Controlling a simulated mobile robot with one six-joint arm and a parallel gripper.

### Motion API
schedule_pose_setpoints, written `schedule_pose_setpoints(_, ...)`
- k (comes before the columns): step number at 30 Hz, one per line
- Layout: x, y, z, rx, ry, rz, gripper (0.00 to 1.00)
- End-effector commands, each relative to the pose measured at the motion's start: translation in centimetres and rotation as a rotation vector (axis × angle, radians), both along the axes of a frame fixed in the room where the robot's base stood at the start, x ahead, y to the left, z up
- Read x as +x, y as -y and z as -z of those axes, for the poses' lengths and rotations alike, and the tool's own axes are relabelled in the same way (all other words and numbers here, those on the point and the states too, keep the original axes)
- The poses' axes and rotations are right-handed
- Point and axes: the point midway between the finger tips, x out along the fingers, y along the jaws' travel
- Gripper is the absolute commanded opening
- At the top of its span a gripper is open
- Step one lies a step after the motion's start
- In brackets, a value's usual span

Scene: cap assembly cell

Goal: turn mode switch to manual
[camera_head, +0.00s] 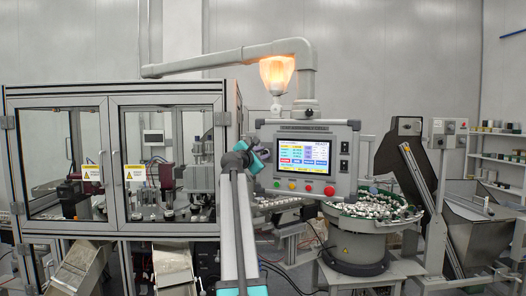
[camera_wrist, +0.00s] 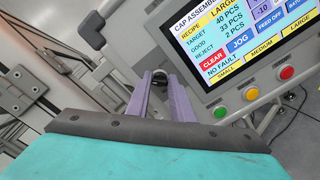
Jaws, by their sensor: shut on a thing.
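The grey control panel (camera_head: 318,132) carries a lit touchscreen and a row of coloured buttons. My gripper (camera_head: 264,153) is at the left edge of its screen.
Green, yellow and red buttons (camera_wrist: 251,94) sit below the screen, right of my fingers. A red mushroom button (camera_head: 329,190) is at the panel's lower right. A glazed machine enclosure (camera_head: 108,100) stands left, a parts bowl (camera_head: 372,208) right. An overhead support arm (camera_head: 225,58) holds the panel.

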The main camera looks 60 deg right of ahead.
Motion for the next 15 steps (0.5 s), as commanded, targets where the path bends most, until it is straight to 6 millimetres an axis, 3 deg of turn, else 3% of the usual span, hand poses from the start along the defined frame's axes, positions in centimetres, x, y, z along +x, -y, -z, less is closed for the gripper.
schedule_pose_setpoints(15,0.13,-0.05,0.10,-0.007,-0.052,-0.002,0.00)
